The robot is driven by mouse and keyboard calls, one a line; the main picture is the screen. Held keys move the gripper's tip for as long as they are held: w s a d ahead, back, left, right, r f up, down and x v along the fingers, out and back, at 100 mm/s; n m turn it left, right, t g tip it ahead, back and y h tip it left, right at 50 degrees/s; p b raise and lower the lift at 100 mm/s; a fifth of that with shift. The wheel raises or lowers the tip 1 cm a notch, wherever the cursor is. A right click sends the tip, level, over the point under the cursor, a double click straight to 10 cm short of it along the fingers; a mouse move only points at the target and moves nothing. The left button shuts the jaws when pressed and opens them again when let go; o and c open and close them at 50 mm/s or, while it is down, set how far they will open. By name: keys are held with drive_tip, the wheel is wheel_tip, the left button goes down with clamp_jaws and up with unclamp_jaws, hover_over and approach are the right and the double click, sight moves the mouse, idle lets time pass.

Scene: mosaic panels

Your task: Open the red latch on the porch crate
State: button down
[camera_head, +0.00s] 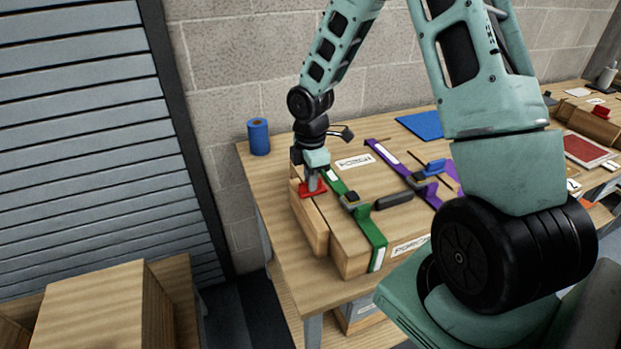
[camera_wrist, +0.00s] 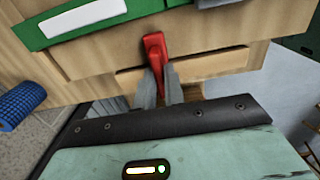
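The porch crate (camera_head: 348,250) is a wooden box on the workbench, with PORCH labels on its lid and front. The red latch (camera_head: 312,188) sits at the crate's left end; in the wrist view the red latch (camera_wrist: 154,44) runs from the wooden edge down between my fingers. My gripper (camera_head: 313,180) points down at this latch. In the wrist view my gripper (camera_wrist: 158,80) has one finger on each side of the latch's lower part, close against it. The fingertips' exact contact is partly hidden.
A green strap (camera_head: 375,238) with a buckle and a purple strap (camera_head: 385,155) cross the crate. A dark handle (camera_head: 394,201) lies between them. A blue roll (camera_head: 259,137) stands at the bench's back left. A blue sheet (camera_head: 420,125) lies behind the crate.

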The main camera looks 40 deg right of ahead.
drive_tip(key=shift+m, duration=0.3)
drive_tip(key=m, duration=0.3)
drive_tip(key=shift+s+a+b, duration=0.2)
drive_tip(key=shift+s+b, duration=0.05)
drive_tip(key=shift+b, duration=0.15)
drive_tip(key=m, duration=0.3)
drive_tip(key=m+b, duration=0.1)
drive_tip(key=m, duration=0.1)
drive_tip(key=shift+s+a, duration=0.2)
drive_tip(key=shift+a, duration=0.1)
drive_tip(key=m, duration=0.4)
drive_tip(key=shift+s+a+b, duration=0.15)
drive_tip(key=shift+a+b, duration=0.2)
drive_tip(key=shift+a+r+m, duration=0.1)
drive_tip(key=shift+a+m, duration=0.05)
drive_tip(key=shift+m, duration=0.95)
drive_tip(key=shift+a+m, duration=0.15)
drive_tip(key=shift+m, duration=0.95)
drive_tip(key=c, duration=1.5)
unclamp_jaws()
